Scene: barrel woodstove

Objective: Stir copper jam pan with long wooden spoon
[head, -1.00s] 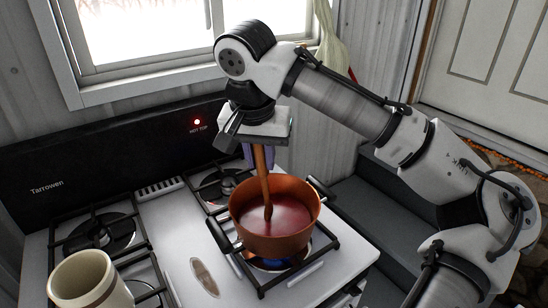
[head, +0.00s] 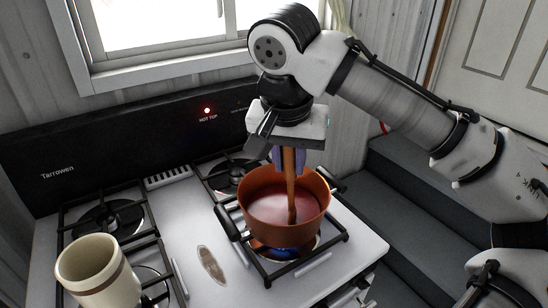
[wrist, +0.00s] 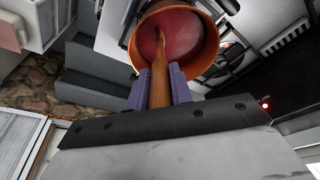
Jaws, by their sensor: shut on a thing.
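The copper jam pan (head: 262,231) stands on the front right burner, with red jam (head: 270,203) inside. A blue flame shows beneath it. The long wooden spoon (head: 290,180) stands nearly upright with its lower end in the jam. My gripper (head: 289,158) is above the pan's back part, shut on the spoon's handle. In the wrist view, the purple fingers (wrist: 159,88) hold the spoon (wrist: 160,75) from both sides, and its far end dips into the jam in the pan (wrist: 206,45). The spoon's tip is hidden in the jam.
A cream mug (head: 92,272) stands on the front left burner. The black back panel (head: 110,165) has a red hot-top light. Dark steps (head: 400,220) lie to the right.

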